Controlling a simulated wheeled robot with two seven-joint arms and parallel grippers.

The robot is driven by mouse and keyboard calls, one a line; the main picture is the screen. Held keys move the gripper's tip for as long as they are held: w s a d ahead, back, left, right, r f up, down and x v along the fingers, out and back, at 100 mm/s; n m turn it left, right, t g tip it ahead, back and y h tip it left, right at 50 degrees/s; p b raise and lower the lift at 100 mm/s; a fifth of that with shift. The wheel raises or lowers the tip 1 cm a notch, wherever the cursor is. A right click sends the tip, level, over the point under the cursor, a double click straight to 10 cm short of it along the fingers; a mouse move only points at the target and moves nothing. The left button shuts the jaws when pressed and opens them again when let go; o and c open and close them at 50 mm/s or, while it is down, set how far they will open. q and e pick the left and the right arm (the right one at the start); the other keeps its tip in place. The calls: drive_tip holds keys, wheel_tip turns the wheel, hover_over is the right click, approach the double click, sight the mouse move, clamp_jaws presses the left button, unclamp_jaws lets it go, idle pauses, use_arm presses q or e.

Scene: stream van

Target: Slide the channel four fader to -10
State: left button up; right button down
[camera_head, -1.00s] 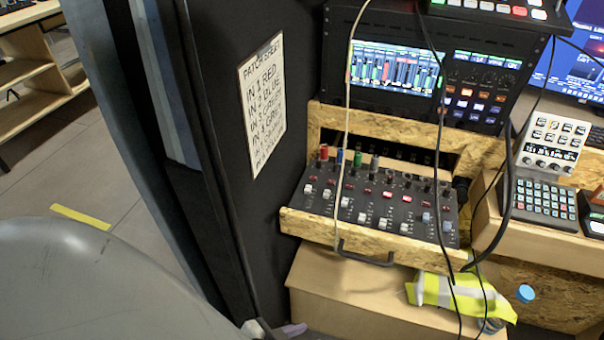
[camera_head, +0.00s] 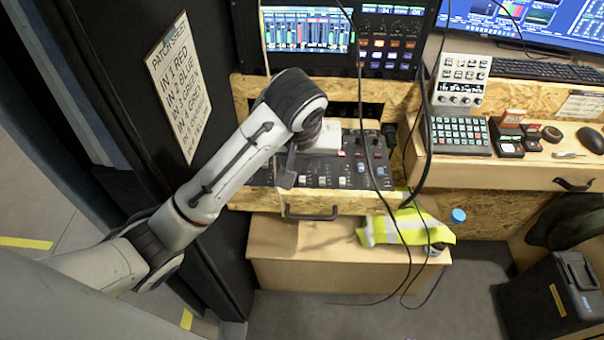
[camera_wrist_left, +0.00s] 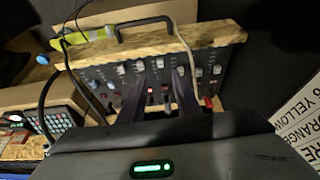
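The dark mixer (camera_head: 350,176) sits in a chipboard drawer, with rows of knobs and pale fader caps. It also shows in the left wrist view (camera_wrist_left: 228,60), seen from its far side. My left gripper (camera_wrist_left: 158,84) is over the mixer with its two dark fingers apart. A fader cap (camera_wrist_left: 160,63) shows just beyond the gap between them, and nothing is clearly held. In the head view my left arm hides the mixer's upper left part. I cannot tell which cap is channel four or read its scale. My right gripper is not in view.
Black cables (camera_head: 394,225) hang across the drawer's right side. A drawer handle (camera_head: 312,213) sticks out in front. A yellow vest (camera_head: 405,227) lies below on a wooden box (camera_head: 290,262). A patch sheet (camera_head: 178,88) hangs on the dark panel to the left. A keypad (camera_head: 461,133) stands right.

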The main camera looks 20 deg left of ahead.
sight(302, 179)
use_arm(q)
drive_tip(key=x, duration=1)
drive_tip(key=shift+w, duration=0.15)
clamp_jaws()
